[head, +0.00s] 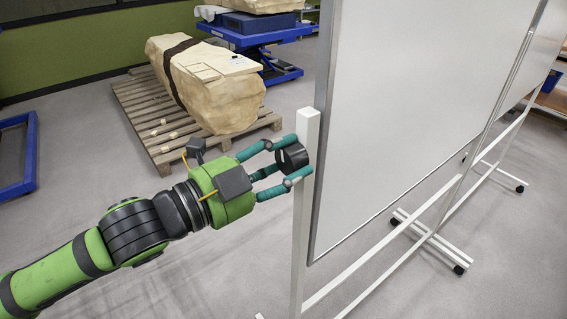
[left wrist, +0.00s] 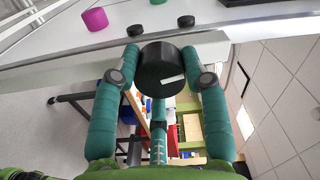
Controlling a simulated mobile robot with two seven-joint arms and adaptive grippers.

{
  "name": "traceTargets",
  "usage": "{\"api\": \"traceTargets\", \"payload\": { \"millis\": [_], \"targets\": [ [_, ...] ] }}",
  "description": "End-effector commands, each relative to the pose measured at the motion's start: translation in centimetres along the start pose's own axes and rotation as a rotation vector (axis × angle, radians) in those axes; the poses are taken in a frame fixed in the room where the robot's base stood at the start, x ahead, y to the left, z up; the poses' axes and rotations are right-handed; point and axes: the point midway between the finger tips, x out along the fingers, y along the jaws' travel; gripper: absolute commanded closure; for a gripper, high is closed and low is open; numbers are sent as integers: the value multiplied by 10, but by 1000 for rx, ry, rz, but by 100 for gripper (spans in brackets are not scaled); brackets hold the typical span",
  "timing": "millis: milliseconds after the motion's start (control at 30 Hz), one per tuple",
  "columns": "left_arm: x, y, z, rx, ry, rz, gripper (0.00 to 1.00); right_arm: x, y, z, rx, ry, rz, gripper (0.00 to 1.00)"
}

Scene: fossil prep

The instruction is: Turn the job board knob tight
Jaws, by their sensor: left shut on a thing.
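The job board (head: 420,110) is a large white panel on a white wheeled stand. A short black round knob (head: 290,158) sits on its near upright post (head: 307,125). My left gripper (head: 296,160) comes in from the left with its teal fingers shut around the knob. In the left wrist view the knob (left wrist: 160,69) lies between the fingers, with a short white mark on its face. The knob covers part of the post behind it. My right gripper is in neither view.
A strapped plaster-coloured block (head: 215,88) lies on a wooden pallet (head: 150,125) behind my arm. A blue lift table (head: 262,35) stands further back. The board stand's wheeled feet (head: 432,240) spread to the right.

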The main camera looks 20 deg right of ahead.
Motion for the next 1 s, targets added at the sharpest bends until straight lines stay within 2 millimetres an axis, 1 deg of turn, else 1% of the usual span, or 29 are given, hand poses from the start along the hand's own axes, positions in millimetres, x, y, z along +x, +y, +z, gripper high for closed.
{"api": "traceTargets", "payload": {
  "millis": [200,400,967,1000],
  "targets": [
    [0,-2,-2,135,5,-5,88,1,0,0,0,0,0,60],
    [0,-2,-2,202,4,-4,88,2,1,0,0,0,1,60],
    [0,-1,-2,232,4,-4,88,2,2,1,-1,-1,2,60],
    [0,-1,-2,232,4,-4,47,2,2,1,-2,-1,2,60]
  ]
}}
